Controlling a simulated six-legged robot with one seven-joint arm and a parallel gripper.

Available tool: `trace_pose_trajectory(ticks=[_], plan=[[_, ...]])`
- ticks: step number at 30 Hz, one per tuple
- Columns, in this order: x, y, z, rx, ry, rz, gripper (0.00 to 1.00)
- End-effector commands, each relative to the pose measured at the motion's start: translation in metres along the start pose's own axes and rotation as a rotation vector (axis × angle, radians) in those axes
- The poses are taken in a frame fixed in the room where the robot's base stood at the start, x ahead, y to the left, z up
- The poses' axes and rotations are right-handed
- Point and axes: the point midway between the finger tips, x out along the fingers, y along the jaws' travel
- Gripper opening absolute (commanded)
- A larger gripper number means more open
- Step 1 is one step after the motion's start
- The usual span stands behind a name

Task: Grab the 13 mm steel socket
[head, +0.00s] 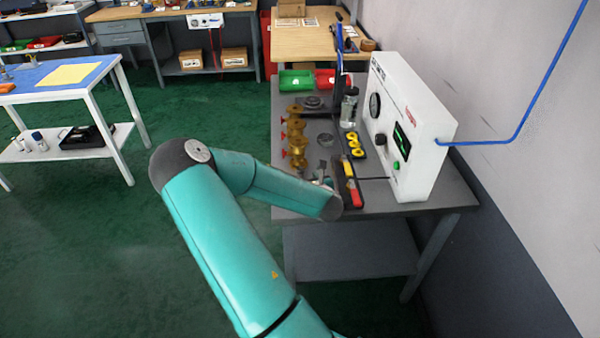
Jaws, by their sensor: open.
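My teal arm reaches over the near edge of the grey workbench (405,196). Its end link hides part of the bench's near left corner. A small grey part just beyond that link appears to be my gripper (321,180); it is open, low over the bench, mostly hidden and too small to show its fingers clearly. I cannot pick out the 13 mm steel socket for certain. A round grey metal piece (326,140) lies on the bench beyond my gripper. Nothing shows held.
Brass valves with red handles (297,135) line the bench's left side. Red and yellow-handled tools (353,190), yellow rings (357,152) and a clear bottle (349,108) stand right of centre. A white test box (408,125) borders the right.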

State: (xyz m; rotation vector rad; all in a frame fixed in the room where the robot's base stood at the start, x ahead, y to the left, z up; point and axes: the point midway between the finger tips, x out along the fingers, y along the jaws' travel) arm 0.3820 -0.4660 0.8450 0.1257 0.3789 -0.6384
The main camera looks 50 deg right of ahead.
Motion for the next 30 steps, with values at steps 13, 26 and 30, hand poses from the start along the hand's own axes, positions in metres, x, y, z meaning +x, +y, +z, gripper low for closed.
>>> trace_pose_trajectory(ticks=[13,26,30], plan=[[0.051,0.004,0.001,0.001,0.000,0.000,0.49],[0.052,0.005,0.001,0.001,0.000,0.000,0.05],[0.052,0.005,0.001,0.001,0.000,0.000,0.00]])
